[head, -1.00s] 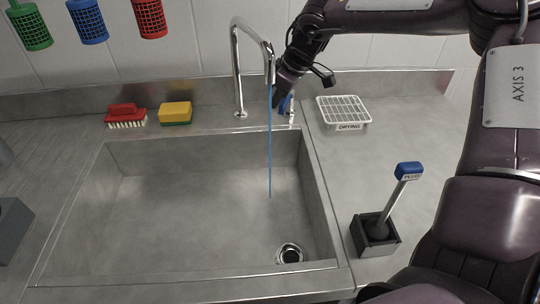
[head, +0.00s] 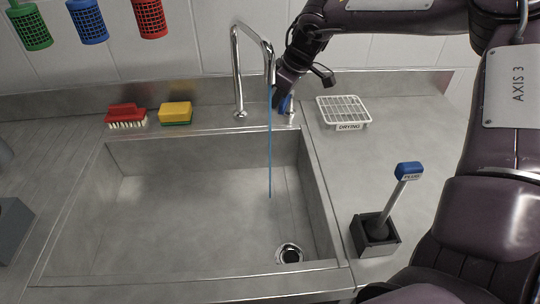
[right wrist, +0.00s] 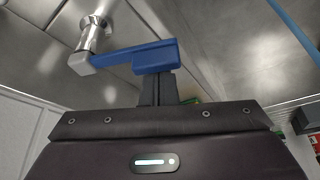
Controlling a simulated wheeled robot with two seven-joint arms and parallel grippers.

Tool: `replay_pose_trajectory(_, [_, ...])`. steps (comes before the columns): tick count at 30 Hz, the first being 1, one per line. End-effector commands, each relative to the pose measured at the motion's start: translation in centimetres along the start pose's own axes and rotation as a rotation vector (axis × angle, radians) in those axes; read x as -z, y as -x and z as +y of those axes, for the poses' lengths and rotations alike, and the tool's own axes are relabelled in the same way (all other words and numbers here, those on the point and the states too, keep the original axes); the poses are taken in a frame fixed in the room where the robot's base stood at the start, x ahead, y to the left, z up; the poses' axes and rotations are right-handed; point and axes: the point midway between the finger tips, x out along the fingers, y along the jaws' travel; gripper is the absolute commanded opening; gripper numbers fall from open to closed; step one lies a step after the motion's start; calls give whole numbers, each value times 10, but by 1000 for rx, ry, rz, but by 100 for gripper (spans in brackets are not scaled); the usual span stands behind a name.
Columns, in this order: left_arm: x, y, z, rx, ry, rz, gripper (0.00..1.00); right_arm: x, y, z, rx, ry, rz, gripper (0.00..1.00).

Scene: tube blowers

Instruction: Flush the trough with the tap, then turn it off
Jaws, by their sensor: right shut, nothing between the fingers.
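The steel trough (head: 200,225) is a rectangular basin with a round drain (head: 289,253) at its front right. The tap (head: 236,70) stands behind it, and a thin blue water stream (head: 270,150) runs from the spout into the trough. The tap's blue lever (head: 286,103) is partly hidden by my right gripper (head: 281,98). In the right wrist view the blue lever (right wrist: 120,54) reaches sideways from a chrome stem, with its wide end at the fingertips of my right gripper (right wrist: 160,80). The fingers are shut and empty, seemingly against the lever. My left gripper is out of view.
A red brush (head: 126,114) and a yellow-green sponge (head: 175,113) lie on the back ledge. A white drying rack (head: 343,110) sits right of the tap. A blue-handled plunger (head: 408,172) stands in a dark holder (head: 374,236) on the right counter.

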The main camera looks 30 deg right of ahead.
Motion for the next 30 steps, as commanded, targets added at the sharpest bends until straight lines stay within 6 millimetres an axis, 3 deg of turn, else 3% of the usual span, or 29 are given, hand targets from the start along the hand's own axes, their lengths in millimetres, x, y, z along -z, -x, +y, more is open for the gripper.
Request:
replay_pose_trajectory(18, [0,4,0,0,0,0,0,-20,9,3,0,-1,0,0])
replay_pose_trajectory(30, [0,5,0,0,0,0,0,-23,10,5,0,-1,0,0])
